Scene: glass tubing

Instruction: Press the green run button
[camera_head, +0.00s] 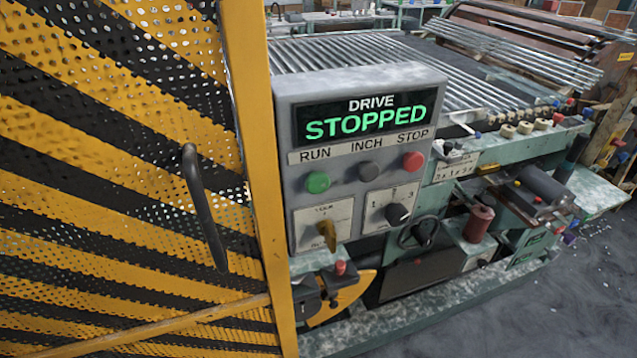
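The green run button (318,182) is on the left of the grey control panel (285,100), below the label RUN. A dark grey button (369,172) under INCH and a red button (413,161) under STOP sit to its right. The panel's display (366,116) reads DRIVE STOPPED in green and white. Below the buttons are a yellow key-like switch (327,235) and a black rotary knob (397,213). Nothing covers the green button. Neither of my grippers shows in the head view.
A yellow-and-black striped perforated guard door (90,150) with a black handle (204,205) fills the left, its yellow post (255,180) beside the panel. Glass tubes (370,65) lie across the machine behind. Grey floor (560,310) is open at lower right.

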